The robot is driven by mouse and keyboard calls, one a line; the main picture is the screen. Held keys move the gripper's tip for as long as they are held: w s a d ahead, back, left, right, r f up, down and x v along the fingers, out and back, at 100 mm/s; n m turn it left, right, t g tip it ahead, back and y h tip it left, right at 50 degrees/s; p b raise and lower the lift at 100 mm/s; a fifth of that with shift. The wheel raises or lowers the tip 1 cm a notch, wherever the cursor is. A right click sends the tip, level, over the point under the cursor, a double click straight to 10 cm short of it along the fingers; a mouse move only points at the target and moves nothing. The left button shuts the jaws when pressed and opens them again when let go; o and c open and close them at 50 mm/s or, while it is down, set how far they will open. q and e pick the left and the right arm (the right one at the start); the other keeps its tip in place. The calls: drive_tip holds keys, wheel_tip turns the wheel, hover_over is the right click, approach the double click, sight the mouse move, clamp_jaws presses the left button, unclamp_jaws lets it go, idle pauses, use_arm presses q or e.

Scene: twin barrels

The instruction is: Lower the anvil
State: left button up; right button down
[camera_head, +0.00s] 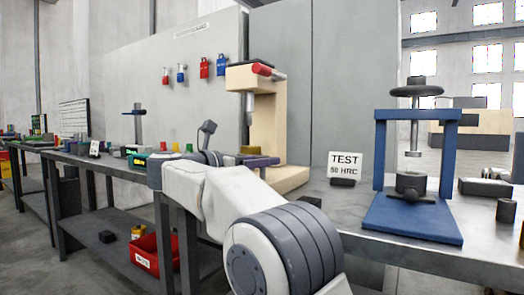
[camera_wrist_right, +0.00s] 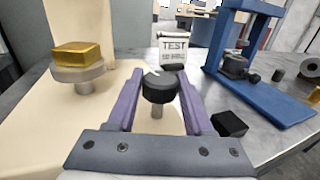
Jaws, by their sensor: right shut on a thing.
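The beige hardness tester (camera_head: 268,115) stands on the bench, with a red-ended lever (camera_head: 262,70) on top and an indenter (camera_head: 249,108) pointing down. In the wrist view its round grey anvil (camera_wrist_right: 82,77) carries a gold block (camera_wrist_right: 80,54); the block also shows in the head view (camera_head: 250,149). A black knob (camera_wrist_right: 160,88) on a short grey stem stands at the tester's base, right of the anvil. My right gripper (camera_wrist_right: 160,76) has its purple fingers either side of this knob and is shut on it. It shows in the head view (camera_head: 265,161). My left gripper is out of view.
A "TEST 50 HRC" sign (camera_head: 346,164) stands right of the tester. A blue press (camera_head: 412,216) is further right. A small black block (camera_wrist_right: 229,124) lies right of my gripper.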

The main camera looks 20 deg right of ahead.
drive_tip(key=shift+d+r+m+g+h+p, duration=0.1)
drive_tip(key=shift+m+g+h+p, duration=0.3)
drive_tip(key=shift+m+g+p, duration=0.95)
drive_tip(key=shift+n+g+b, duration=0.25)
drive_tip(key=shift+b, duration=0.05)
drive_tip(key=shift+c, duration=1.4)
unclamp_jaws()
drive_tip(key=a+p, duration=0.1)
drive_tip(key=a, duration=0.2)
drive_tip(key=a+p, duration=0.1)
drive_tip(key=a, duration=0.2)
drive_tip(key=s+a+p, duration=0.1)
drive_tip(key=a, duration=0.2)
drive_tip(key=shift+s+a, duration=0.1)
drive_tip(key=shift+a, duration=0.05)
drive_tip(key=shift+s+a, duration=0.1)
drive_tip(key=shift+a, duration=0.4)
